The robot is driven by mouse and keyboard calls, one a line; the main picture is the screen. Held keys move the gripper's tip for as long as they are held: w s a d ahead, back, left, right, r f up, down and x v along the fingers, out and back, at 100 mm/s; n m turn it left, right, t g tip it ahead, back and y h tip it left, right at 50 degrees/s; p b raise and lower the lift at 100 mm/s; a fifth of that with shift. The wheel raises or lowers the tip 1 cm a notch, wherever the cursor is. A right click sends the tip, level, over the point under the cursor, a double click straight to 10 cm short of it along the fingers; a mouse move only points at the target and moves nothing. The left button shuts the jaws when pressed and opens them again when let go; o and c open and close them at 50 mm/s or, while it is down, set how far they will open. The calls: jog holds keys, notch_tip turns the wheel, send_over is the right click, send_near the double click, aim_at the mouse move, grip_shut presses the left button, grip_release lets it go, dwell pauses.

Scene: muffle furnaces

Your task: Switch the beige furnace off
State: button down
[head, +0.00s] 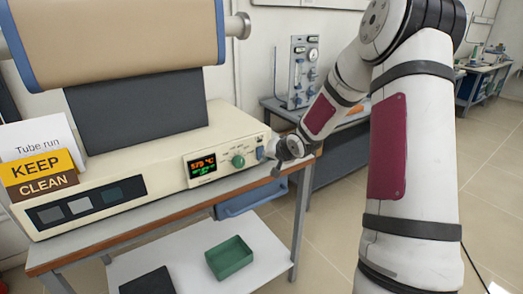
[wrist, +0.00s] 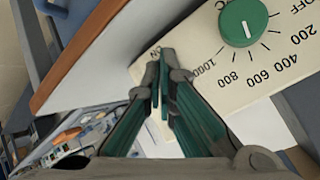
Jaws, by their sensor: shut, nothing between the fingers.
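The beige furnace (head: 165,166) stands on a bench in the head view, with a lit display (head: 202,165) reading about 573 °C and a green knob (head: 238,161). My gripper (head: 270,150) is at the right end of the control panel, right of the knob.
A "Keep clean" sign (head: 40,172) stands at the furnace's left. The bench's wooden edge (head: 140,238) runs below the panel. A green tray (head: 229,258) lies on the lower shelf. A gauge panel (head: 303,72) stands behind my arm. Open floor lies at the right.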

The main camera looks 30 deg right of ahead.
jog(key=shift+s, duration=0.1)
jog(key=shift+s+d+f+p, duration=0.15)
jog(key=shift+s+p, duration=0.4)
jog(key=shift+s, duration=0.65)
jog(key=shift+s+a+f+p, duration=0.15)
jog(key=shift+s+p, duration=0.35)
jog(key=shift+s, duration=0.7)
jog(key=shift+d, duration=0.1)
jog(key=s+a+r+n+g+h, duration=0.2)
jog(key=s+a+r+n+g, duration=0.2)
jog(key=s+a+r, duration=0.95)
jog(key=s+a+r+n+y, duration=0.1)
jog(key=s+a+r, duration=0.1)
jog(key=s, duration=0.5)
jog(key=s+a+r+n+g, duration=0.1)
jog(key=s+a+r, duration=0.1)
jog(key=s+a, duration=0.2)
jog(key=s+a+r+n+g+y, duration=0.1)
jog(key=s+a, duration=0.3)
jog(key=s, duration=0.7)
jog(key=shift+r+n+y+p, duration=0.3)
jog(key=shift+r+n+p, duration=0.15)
jog(key=shift+r+n, duration=0.2)
